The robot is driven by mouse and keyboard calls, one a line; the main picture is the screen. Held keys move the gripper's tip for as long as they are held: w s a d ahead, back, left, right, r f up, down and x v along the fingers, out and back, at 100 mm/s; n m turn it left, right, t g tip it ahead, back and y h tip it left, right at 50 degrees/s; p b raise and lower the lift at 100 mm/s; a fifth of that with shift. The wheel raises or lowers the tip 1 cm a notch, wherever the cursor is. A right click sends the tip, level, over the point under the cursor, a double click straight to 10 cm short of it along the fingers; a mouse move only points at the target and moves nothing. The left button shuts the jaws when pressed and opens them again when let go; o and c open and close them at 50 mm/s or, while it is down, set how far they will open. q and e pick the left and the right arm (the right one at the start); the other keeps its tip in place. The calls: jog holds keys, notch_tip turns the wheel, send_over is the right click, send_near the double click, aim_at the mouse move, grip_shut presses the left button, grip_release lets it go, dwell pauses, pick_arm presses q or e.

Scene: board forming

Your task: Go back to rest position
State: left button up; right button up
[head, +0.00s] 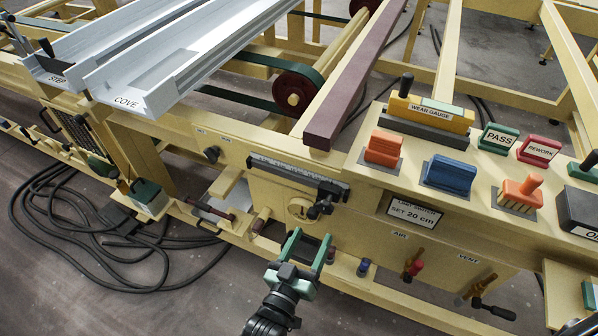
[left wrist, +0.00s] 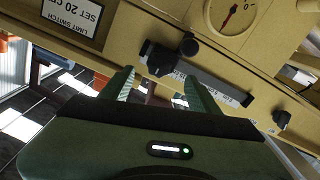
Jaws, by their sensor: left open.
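My left gripper (head: 309,244) is in front of the yellow machine's front rail, below a black knob (head: 320,208). Its two green fingers are apart with nothing held between them. In the left wrist view the same open fingers (left wrist: 158,88) point toward the machine face, with a black knob and a scale bar (left wrist: 215,85) beyond them. I cannot tell the exact gap between fingertips and machine. My right gripper does not show clearly in either view.
The yellow machine front (head: 400,240) carries a limit switch label (head: 413,212), AIR and VENT valves, and a control shelf with orange and blue blocks (head: 448,175). Grey COVE (head: 150,95) and STEP channels lie upper left. Black hoses (head: 110,245) lie on the floor.

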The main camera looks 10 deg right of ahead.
pick_arm(q)
jog(key=s+a+f+g+y, duration=0.2)
jog(key=s+a+f, duration=0.3)
jog(key=f, duration=0.5)
jog(key=s+a+f+g+y, duration=0.25)
jog(key=a+f, duration=0.35)
jog(key=f, duration=0.4)
jog(key=s+a+f+g+y, duration=0.2)
jog(key=s+a+f+g, duration=0.3)
jog(key=f, duration=0.6)
jog(key=s+a+f+g+y, duration=0.1)
jog(key=s+a+f, duration=0.3)
jog(key=s, duration=0.3)
jog(key=s+a+f+g+y, duration=0.1)
jog(key=s+a+f+g, duration=0.1)
jog(key=s+a+f, duration=0.2)
jog(key=s+a+f+n+g+y, duration=0.1)
jog(key=s+a+f, duration=0.2)
jog(key=s+a, duration=0.6)
jog(key=s, duration=0.2)
jog(key=shift+s+f, duration=0.35)
jog(key=shift+f, duration=0.05)
jog(key=shift+w+g+y, duration=0.1)
jog(key=shift+g+y, duration=0.15)
jog(key=shift+c, duration=0.3)
